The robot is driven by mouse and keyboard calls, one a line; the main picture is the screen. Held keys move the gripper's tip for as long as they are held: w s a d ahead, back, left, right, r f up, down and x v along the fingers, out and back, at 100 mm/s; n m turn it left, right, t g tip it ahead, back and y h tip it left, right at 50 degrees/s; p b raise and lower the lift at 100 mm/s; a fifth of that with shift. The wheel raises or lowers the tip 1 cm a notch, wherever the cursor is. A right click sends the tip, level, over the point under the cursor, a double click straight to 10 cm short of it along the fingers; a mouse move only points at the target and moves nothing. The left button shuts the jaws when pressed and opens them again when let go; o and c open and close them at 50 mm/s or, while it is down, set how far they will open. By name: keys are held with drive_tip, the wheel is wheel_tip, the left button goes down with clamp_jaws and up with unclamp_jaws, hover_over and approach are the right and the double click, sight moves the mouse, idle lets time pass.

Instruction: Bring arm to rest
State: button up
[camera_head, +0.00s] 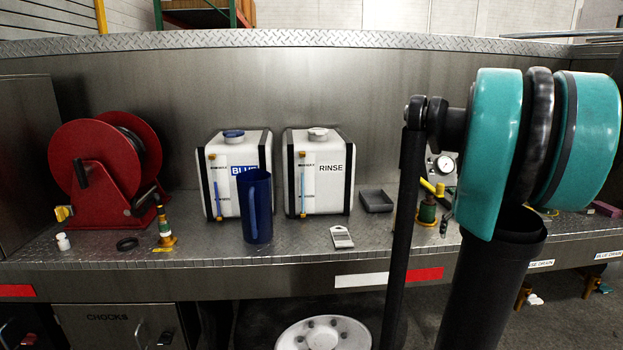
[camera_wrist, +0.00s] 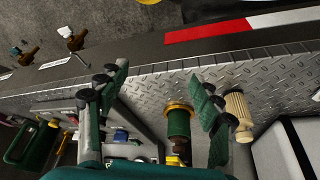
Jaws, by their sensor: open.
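My gripper (camera_wrist: 158,82) shows in the wrist view with its two green fingers spread apart, open and empty. A green and brass fitting (camera_wrist: 177,120) shows between the fingers; I see no finger closed on it, and its depth from them is unclear. In the head view my teal and black arm fills the right side, and my gripper cannot be made out there. A green and brass fitting (camera_head: 427,211) shows partly behind the arm.
The diamond-plate deck (camera_head: 290,243) holds a red hose reel (camera_head: 92,165), a blue jug (camera_head: 257,205), a BLUE tank (camera_head: 222,160), a RINSE tank (camera_head: 331,190), a grey tray (camera_head: 376,201) and a brass fitting (camera_head: 164,229). A gauge (camera_head: 445,165) shows beside the arm. A cream-coloured ribbed part (camera_wrist: 239,114) is close to the right finger.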

drive_tip(key=s+a+f+n, duration=0.1)
drive_tip(key=s+a+f, duration=0.4)
drive_tip(key=a, duration=0.3)
drive_tip(key=s+a+f+n+y, duration=0.1)
drive_tip(key=s+a+f+n, duration=0.1)
drive_tip(key=s+a+f, duration=0.4)
drive_tip(key=s+a+f+n, duration=0.1)
drive_tip(key=s+a+f, duration=0.4)
drive_tip(key=a, duration=0.6)
drive_tip(key=s, duration=0.2)
drive_tip(key=shift+s+f+n+y, duration=0.15)
drive_tip(key=shift+s+n+y, duration=0.15)
drive_tip(key=shift+s, duration=0.1)
